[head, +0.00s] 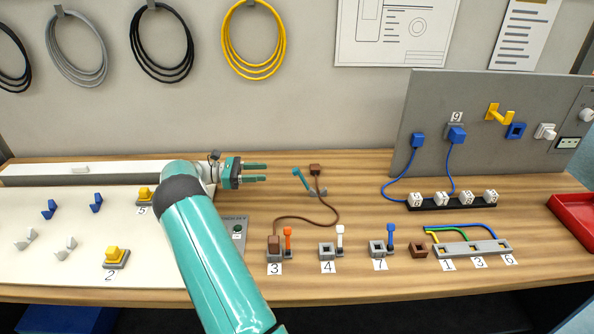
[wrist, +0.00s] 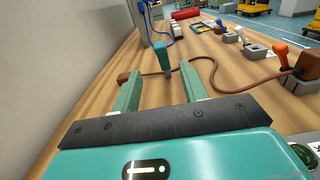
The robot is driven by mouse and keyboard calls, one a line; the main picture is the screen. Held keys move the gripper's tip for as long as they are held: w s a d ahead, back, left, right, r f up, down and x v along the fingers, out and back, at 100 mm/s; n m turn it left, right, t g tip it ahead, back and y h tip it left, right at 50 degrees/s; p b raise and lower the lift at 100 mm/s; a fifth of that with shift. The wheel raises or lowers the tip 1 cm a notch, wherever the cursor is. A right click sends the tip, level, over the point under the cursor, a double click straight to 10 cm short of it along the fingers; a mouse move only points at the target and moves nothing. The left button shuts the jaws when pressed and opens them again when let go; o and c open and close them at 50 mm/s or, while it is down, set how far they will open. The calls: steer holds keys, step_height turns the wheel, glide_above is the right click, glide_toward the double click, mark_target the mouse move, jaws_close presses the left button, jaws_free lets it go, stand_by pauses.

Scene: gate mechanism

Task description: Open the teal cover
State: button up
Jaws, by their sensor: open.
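The teal cover (head: 302,180) is a small narrow flap standing tilted on a small grey base (head: 319,191) on the wooden table. In the wrist view the teal cover (wrist: 162,54) stands beyond my fingertips, roughly in line with the space between them. My gripper (head: 266,172) is open and empty, pointing right towards the cover, with a short gap between. The wrist view shows my two teal fingers (wrist: 159,75) apart. A brown plug (head: 316,169) on a brown cable is right beside the cover. Whether the cover touches the plug is unclear.
The brown cable (head: 309,222) curves to a brown block at label 3. Sockets with orange, white (head: 340,236) and blue levers stand along the front. A grey panel (head: 420,115) stands at right, a white board (head: 60,245) at left. The wall is behind.

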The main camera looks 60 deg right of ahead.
mark_target(301, 174)
steer(key=x, duration=1.3)
steer(key=shift+s+d+f, duration=0.1)
steer(key=shift+s+d, duration=0.05)
steer(key=shift+s, duration=0.15)
jaws_close()
